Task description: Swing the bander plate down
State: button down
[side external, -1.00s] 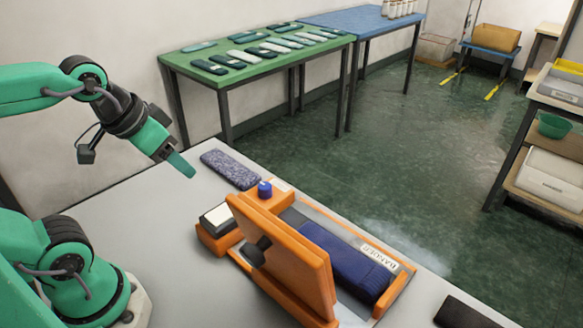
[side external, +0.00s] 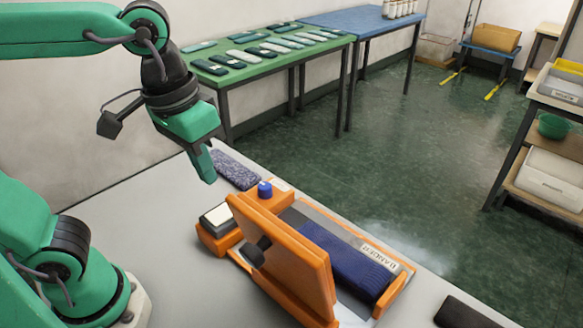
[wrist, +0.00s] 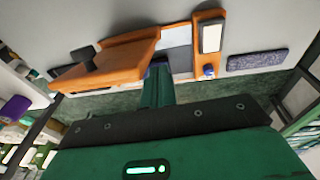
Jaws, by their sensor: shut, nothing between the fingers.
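The orange bander plate (side external: 290,262) stands raised and tilted on its orange base, with a dark knob (side external: 257,250) on its near face. A folded dark blue knitted piece (side external: 345,258) lies in the bed of the bander (side external: 395,288) behind the plate. In the wrist view the plate (wrist: 125,62) and its knob (wrist: 85,56) show at the upper left. My gripper (side external: 208,175) is shut and empty, pointing down above the table, left of and higher than the plate. Its fingers also show in the wrist view (wrist: 157,88). The plate hides part of the bed.
A blue button (side external: 265,190) and a white pad (side external: 217,217) sit at the bander's back left. A speckled purple-grey knit (side external: 235,168) lies behind it. A black item (side external: 470,312) lies at the front right. The grey table is clear left of the bander.

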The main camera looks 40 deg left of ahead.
jog(key=s+d+r+g+y, duration=0.1)
jog(key=s+d+r, duration=0.1)
jog(key=d, duration=0.4)
jog(key=shift+s+d+r+g, duration=0.15)
jog(key=shift+s+d+g, duration=0.15)
jog(key=shift+g, duration=0.1)
notch_tip(320, 180, down, 9)
dwell(0.4)
jog(key=shift+w, duration=0.15)
jog(key=shift+w, duration=4.2)
jog(key=shift+r, duration=0.1)
